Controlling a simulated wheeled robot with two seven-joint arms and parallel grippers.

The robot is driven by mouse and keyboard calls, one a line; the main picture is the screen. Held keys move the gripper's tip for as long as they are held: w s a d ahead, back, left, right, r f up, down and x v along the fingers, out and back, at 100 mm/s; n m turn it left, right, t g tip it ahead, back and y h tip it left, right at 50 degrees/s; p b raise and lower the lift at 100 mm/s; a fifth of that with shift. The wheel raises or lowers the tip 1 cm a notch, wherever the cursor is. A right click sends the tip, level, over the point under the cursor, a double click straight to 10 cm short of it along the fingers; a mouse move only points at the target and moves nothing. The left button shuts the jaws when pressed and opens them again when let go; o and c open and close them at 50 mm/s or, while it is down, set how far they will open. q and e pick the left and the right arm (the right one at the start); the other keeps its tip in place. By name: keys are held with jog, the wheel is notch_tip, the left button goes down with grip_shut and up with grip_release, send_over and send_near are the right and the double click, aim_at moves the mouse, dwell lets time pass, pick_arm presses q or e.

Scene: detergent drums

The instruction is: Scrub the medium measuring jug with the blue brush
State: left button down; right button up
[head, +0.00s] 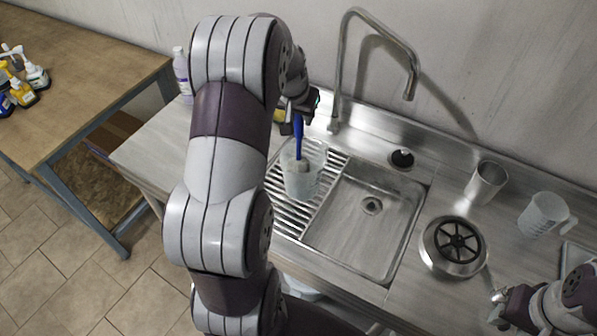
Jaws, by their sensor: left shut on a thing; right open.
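The blue brush (298,135) hangs roughly upright from my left gripper (299,110), which is shut on its handle. Its pale head (301,165) shows inside or directly in front of a clear measuring jug (303,185); I cannot tell if it touches the wall. This jug stands on the slatted drainer left of the sink. Another translucent measuring jug (545,213), with a handle, stands on the counter at the right. I cannot tell from sizes alone which is the medium one. My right gripper (496,306) is open and empty at the lower right.
The sink basin (345,232) is empty, with a tall tap (340,70) behind it. A metal cup (487,183) and a round steel rinser (453,246) stand to its right. A bottle (182,72) is behind my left arm; several bottles (22,92) stand on the wooden table.

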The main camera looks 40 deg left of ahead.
pick_arm(q)
jog(key=shift+r+p, duration=4.15)
jog(key=shift+r, duration=1.85)
notch_tip(320, 180, up, 4)
jog(key=p, duration=0.3)
jog(key=shift+f, duration=0.1)
